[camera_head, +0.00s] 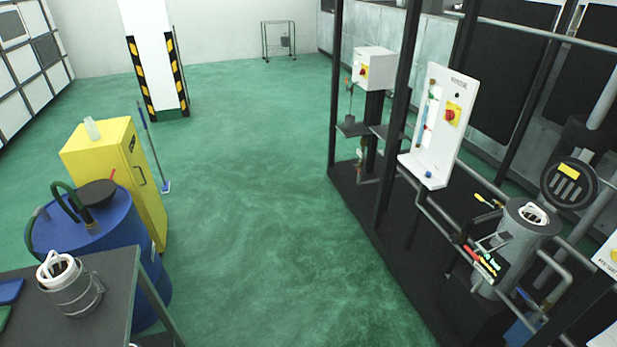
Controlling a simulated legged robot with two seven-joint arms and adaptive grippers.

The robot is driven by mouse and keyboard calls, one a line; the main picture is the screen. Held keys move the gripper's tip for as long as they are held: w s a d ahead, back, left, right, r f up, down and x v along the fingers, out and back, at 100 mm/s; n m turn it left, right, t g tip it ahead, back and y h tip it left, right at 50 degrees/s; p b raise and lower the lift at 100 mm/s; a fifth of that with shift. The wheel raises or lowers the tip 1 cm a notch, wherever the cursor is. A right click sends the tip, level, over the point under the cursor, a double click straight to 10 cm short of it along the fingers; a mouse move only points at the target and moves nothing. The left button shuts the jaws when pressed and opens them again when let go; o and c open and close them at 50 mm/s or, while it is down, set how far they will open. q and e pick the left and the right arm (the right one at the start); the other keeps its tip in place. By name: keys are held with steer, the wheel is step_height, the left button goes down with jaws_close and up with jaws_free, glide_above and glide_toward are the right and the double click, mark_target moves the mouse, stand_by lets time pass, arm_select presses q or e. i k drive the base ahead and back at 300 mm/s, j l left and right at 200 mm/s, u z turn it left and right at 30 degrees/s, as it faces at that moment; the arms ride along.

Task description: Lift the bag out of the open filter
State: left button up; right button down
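The open filter (512,250) is a grey upright cylinder on the pipe frame at the right. Its round dark lid (568,184), with a yellow label, is swung up to the right of the mouth. The bag (534,213) shows as a white ring with a handle inside the filter's top opening; its body is hidden in the housing. Neither of my grippers is in view.
A dark table (115,290) at the lower left holds a metal basket (75,293) with a similar white-ringed bag. A blue drum (100,240) and yellow cabinet (148,190) stand behind. Black posts and pipes surround the filter. The green floor (270,200) between is clear.

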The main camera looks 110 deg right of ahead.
mark_target(537, 216)
steer(key=z, duration=5.3)
steer(key=i+j+z, duration=0.25)
steer(key=i+j, duration=0.2)
steer(key=i, duration=0.25)
steer(key=i+j+z, duration=0.3)
steer(key=i+j, duration=0.3)
steer(key=i, duration=0.05)
